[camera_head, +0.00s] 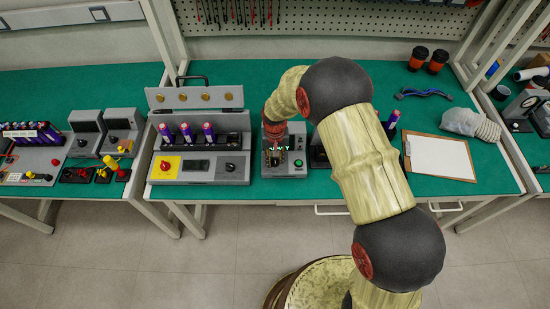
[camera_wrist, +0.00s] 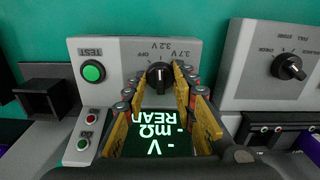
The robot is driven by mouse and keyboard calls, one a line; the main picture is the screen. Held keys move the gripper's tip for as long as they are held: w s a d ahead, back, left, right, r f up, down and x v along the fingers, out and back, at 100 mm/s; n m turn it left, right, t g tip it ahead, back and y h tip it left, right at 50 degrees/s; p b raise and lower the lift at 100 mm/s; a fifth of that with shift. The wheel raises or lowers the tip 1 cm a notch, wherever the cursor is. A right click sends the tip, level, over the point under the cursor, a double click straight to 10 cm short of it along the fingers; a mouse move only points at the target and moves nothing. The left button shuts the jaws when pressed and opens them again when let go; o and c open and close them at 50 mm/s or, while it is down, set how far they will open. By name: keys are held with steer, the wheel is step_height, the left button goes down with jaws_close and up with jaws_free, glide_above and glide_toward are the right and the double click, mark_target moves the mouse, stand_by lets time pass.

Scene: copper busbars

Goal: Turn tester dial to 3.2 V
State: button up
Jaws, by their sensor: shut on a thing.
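The grey tester (camera_head: 292,135) stands on the green bench at mid picture, its dial hidden behind my gripper (camera_head: 273,152). In the wrist view the tester (camera_wrist: 108,52) fills the middle, with a black dial (camera_wrist: 158,74) between my yellow finger pads. My gripper (camera_wrist: 160,84) is shut on the dial. Labels OFF, 3.2 V and 3.7 V curve around the dial's far side. The dial's white mark runs roughly up the picture, towards the 3.2 V label; its exact setting is hard to tell.
A grey fixture (camera_head: 228,180) with purple cells stands close at the tester's left. In the wrist view, a unit with another black knob (camera_wrist: 289,67) stands at the right. A clipboard (camera_head: 440,157) lies farther right. A green TEST button (camera_wrist: 93,71) is beside the dial.

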mark_target(275, 160)
steer(key=shift+m, duration=0.4)
steer(key=o, duration=1.2)
steer(key=shift+c, duration=0.2)
step_height(275, 160, up, 12)
stand_by(0.5)
